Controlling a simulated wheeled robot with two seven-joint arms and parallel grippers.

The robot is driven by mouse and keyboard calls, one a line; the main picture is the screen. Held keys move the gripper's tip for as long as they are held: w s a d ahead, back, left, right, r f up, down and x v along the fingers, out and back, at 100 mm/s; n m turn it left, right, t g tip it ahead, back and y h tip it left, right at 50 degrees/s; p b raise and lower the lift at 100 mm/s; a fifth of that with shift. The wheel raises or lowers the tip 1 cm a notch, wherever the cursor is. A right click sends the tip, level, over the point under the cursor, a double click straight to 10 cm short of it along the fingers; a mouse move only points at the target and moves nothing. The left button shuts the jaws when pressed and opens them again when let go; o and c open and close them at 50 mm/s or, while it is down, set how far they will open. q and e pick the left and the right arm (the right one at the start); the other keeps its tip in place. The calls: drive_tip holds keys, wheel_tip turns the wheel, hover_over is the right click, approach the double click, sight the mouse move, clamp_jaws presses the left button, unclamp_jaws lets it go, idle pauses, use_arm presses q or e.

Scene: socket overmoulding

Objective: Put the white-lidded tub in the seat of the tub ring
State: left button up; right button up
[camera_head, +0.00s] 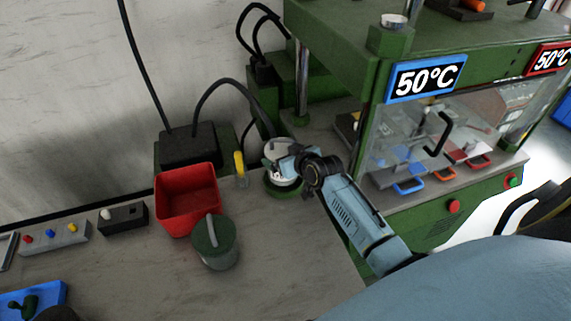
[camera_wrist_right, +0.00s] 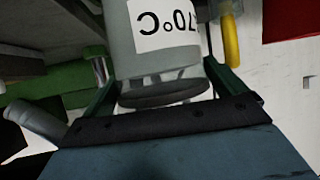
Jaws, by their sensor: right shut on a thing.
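The tub (camera_head: 276,147) with a pale lid is at the back of the bench, left of the green press. My right gripper (camera_head: 284,165) is shut on it. In the right wrist view the grey tub (camera_wrist_right: 165,65) carries a white "70°C" label, upside down in that view, and sits between the green fingers (camera_wrist_right: 160,88). The green tub ring (camera_head: 285,190) is directly under the tub in the head view. The gripper partly hides the tub and ring, so I cannot tell whether the tub rests in the seat. My left gripper does not show.
A red bin (camera_head: 187,200) and a green-lidded container (camera_head: 214,243) stand to the left. A yellow-handled item (camera_head: 240,168) is close beside the tub. The press (camera_head: 345,45) with its clear guard is to the right.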

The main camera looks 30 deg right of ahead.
drive_tip(key=shift+w+f, duration=0.1)
drive_tip(key=shift+f, duration=1.15)
drive_tip(key=shift+f+b, duration=0.15)
drive_tip(key=shift+b, duration=0.15)
drive_tip(key=o, duration=1)
drive_tip(key=shift+f, duration=0.1)
drive_tip(key=shift+c, duration=0.2)
drive_tip(key=shift+s+r, duration=0.25)
drive_tip(key=shift+s, duration=0.05)
drive_tip(key=p+v, duration=0.2)
drive_tip(key=v, duration=0.9)
drive_tip(key=shift+s+r, duration=0.2)
drive_tip(key=shift+s, duration=0.05)
